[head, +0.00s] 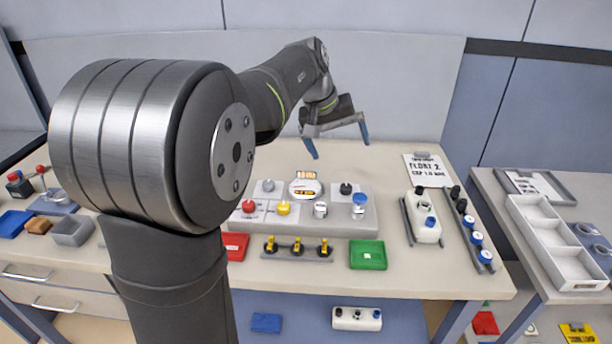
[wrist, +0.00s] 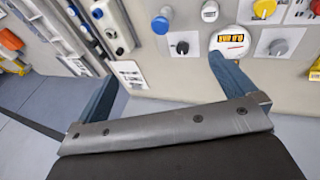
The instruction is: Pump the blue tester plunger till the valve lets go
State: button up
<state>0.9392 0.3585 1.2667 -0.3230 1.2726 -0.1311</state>
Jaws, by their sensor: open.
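The tester is a grey panel (head: 372,222) on the bench, with a round gauge (head: 306,187) at its back edge. The blue plunger (head: 359,205) stands upright near its right end, in front of a black knob (head: 346,188). In the wrist view the blue plunger (wrist: 160,24) is at the top, left of the black knob (wrist: 182,47) and the gauge (wrist: 233,40). My gripper (head: 339,148) is open and empty, above the bench behind the tester, apart from the plunger. Its spread blue fingers (wrist: 163,72) show in the wrist view. The gauge digits are too small to read surely.
Red and yellow knobs (head: 283,208) sit on the tester's left part. A green tray (head: 368,254) and a rack of yellow-topped pieces (head: 297,249) lie in front. A white block (head: 425,220), a strip of caps (head: 475,236) and a printed card (head: 427,170) are right. The back bench is clear.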

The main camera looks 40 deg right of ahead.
jog(key=shift+s+d+f, duration=0.1)
jog(key=shift+s+d, duration=0.1)
jog(key=shift+s, duration=0.05)
jog(key=c, duration=0.7)
jog(key=s+d+t, duration=0.1)
jog(key=s+d+f+t+y, duration=0.1)
jog(key=s+d+y, duration=0.1)
jog(key=d, duration=0.1)
jog(key=shift+s+f+t, duration=0.25)
jog(key=shift+s+t, duration=0.1)
jog(key=shift+t, duration=0.05)
grip_shut()
jog(key=shift+s+d+t, duration=0.3)
jog(key=shift+d+t, duration=0.1)
jog(key=shift+d, duration=0.05)
